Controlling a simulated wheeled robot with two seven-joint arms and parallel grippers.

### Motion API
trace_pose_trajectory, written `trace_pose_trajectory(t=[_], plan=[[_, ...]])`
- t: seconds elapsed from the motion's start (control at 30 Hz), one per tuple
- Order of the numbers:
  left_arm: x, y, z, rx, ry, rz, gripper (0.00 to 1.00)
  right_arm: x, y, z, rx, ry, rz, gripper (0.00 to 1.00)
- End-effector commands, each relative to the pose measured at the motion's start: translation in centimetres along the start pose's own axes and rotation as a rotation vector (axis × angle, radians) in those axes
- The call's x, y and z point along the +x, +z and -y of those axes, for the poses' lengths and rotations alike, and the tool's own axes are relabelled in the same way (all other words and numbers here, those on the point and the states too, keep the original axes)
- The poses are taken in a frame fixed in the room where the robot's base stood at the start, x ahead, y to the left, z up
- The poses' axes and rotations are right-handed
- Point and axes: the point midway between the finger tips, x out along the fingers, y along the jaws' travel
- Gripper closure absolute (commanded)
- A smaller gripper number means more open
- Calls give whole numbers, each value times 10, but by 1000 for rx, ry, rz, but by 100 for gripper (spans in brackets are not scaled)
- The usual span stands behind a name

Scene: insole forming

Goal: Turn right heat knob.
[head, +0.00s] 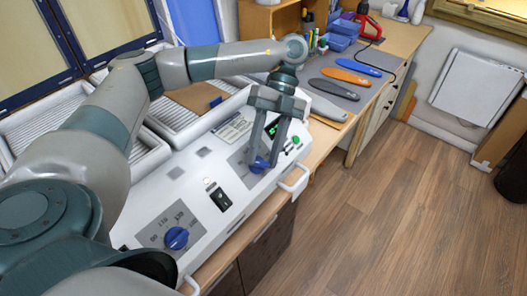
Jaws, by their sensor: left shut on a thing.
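The white heating machine (150,210) stands on the bench in front of me, with its control panel facing up. The right heat knob (259,165) is blue and sits on a grey dial plate at the panel's right part. My left gripper (261,160) reaches down from above, and its fingers are shut on this knob, partly hiding it. Another blue knob (177,238) sits on the dial plate at the panel's lower left, with nothing touching it. My right gripper is not in view.
A black switch (220,198) lies between the knobs. A small display (272,127) and green button (296,140) are beside the gripper. A white handle (296,181) sticks out at the front edge. Insoles (346,76) lie on a grey mat behind. The floor at right is clear.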

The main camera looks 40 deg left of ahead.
Motion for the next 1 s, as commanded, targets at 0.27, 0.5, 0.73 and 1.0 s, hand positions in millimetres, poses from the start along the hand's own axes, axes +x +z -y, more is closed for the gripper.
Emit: trace_pose_trajectory(t=[0.27,0.5,0.73,1.0], plan=[[-1,0,0,0,-3,1,52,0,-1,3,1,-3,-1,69],[0,0,0,0,-2,1,45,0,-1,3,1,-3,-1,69],[-3,0,0,-1,-2,1,45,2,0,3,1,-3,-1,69],[-26,1,2,-1,-5,3,45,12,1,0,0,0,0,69]])
